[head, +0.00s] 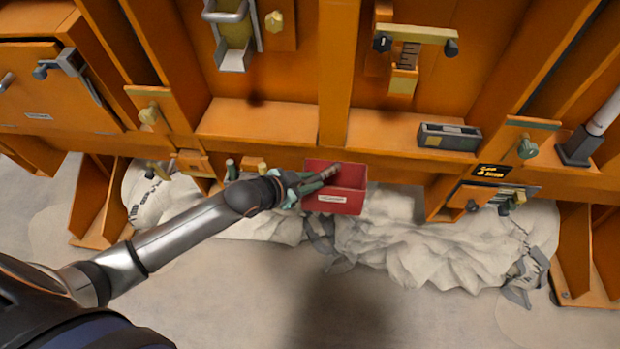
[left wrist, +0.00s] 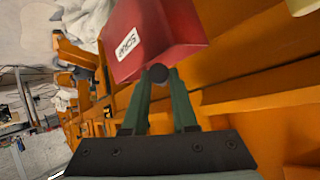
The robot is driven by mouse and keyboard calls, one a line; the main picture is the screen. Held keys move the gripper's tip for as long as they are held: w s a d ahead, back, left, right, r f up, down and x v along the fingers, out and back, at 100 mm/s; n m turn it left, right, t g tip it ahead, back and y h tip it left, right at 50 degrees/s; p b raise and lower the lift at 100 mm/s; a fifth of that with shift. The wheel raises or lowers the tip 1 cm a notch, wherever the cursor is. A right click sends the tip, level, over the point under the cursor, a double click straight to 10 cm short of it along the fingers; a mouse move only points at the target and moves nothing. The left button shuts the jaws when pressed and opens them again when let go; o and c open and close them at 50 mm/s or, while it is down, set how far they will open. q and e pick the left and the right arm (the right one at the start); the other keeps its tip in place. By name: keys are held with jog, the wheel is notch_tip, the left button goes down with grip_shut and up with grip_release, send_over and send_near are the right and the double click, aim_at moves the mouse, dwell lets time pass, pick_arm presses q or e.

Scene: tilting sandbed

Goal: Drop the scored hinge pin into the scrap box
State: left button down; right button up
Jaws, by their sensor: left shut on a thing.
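The scrap box (head: 349,203) is a red open-topped box with a white label, at the orange frame's lower rail in the middle of the head view. In the left wrist view the red box (left wrist: 165,30) is just beyond the fingertips. My left gripper (head: 314,183) has green fingers and is shut on the hinge pin (head: 331,170), a dark rod. In the head view the pin overlaps the box's opening. The left wrist view shows the pin's round dark end (left wrist: 156,75) between the fingertips (left wrist: 160,78). Scoring on the pin is too small to tell. My right gripper is not in view.
A dark grey tray (head: 449,136) sits on the orange ledge to the right. Orange frame posts (head: 339,60) rise behind the box. Pale crumpled sheeting or bags (head: 440,245) lie below. The ledge (head: 258,122) left of the middle post looks clear.

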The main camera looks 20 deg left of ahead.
pick_arm(q)
jog(key=c, duration=0.7)
grip_release()
jog(key=shift+r, duration=0.15)
jog(key=p+v, duration=0.1)
jog(key=v, duration=1.1)
jog(key=shift+r+p, duration=0.3)
jog(key=shift+r, duration=0.15)
jog(key=s+d+f+n, duration=0.2)
jog(key=s+d+f, duration=0.2)
jog(key=s+f, duration=0.3)
jog(key=s+d+f+n+g+y+p, duration=0.1)
jog(key=s+d+f+n, duration=0.2)
jog(key=s+f, duration=0.4)
notch_tip(320, 180, down, 4)
jog(key=shift+s+d+r+g+y, duration=0.1)
jog(key=shift+s+d+g+y, duration=0.1)
jog(key=shift+d+g+y, duration=0.15)
